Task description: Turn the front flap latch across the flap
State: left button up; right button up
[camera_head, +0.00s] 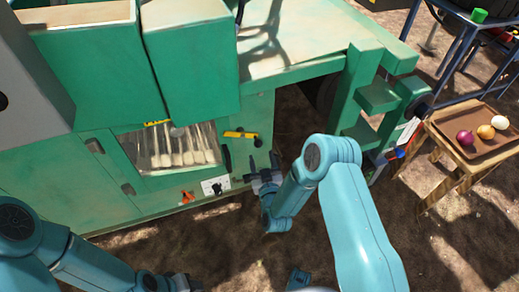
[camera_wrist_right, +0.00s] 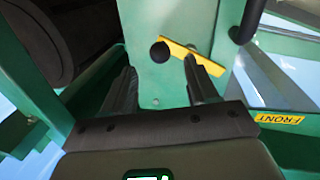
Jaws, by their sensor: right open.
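The yellow front flap latch (camera_head: 238,134) is a short bar on the green panel right of the flap, lying roughly level in the head view. It has a black knob at its right end. In the right wrist view the latch (camera_wrist_right: 207,60) slants, with the round black knob (camera_wrist_right: 160,52) near its left end. The clear front flap (camera_head: 178,147) stands left of the latch. My right gripper (camera_head: 265,178) is open and empty below the latch, its fingers pointing toward the panel. My left gripper (camera_head: 170,283) is partly seen at the bottom edge; its jaws are unclear.
A black handle (camera_head: 227,157) sticks out beside the flap's right side. A yellow FRONT label (camera_wrist_right: 279,118) shows in the wrist view. Green steps (camera_head: 377,97) stand at right, and a tray (camera_head: 480,153) with onions rests on a wooden stand. Bare ground lies in front of the machine.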

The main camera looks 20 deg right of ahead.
aim_at(259, 147)
jog(key=w, duration=0.3)
jog(key=w+b, duration=0.1)
jog(key=w, duration=0.1)
jog(key=shift+d, duration=0.35)
jog(key=c, duration=1)
jog(key=n, duration=0.1)
jog(key=n+b, duration=0.1)
jog(key=shift+d+r+n, duration=0.2)
jog(key=shift+r+n, duration=0.1)
jog(key=shift+r, duration=0.1)
jog(key=shift+c, duration=0.2)
jog(key=n, duration=0.1)
jog(key=r+n+b, duration=0.1)
jog(key=n, duration=0.1)
jog(key=shift+s+d+r+t, duration=0.1)
jog(key=shift+r+t, duration=0.05)
jog(key=shift+t, duration=0.25)
jog(key=o, duration=1)
jog(key=shift+o, duration=0.2)
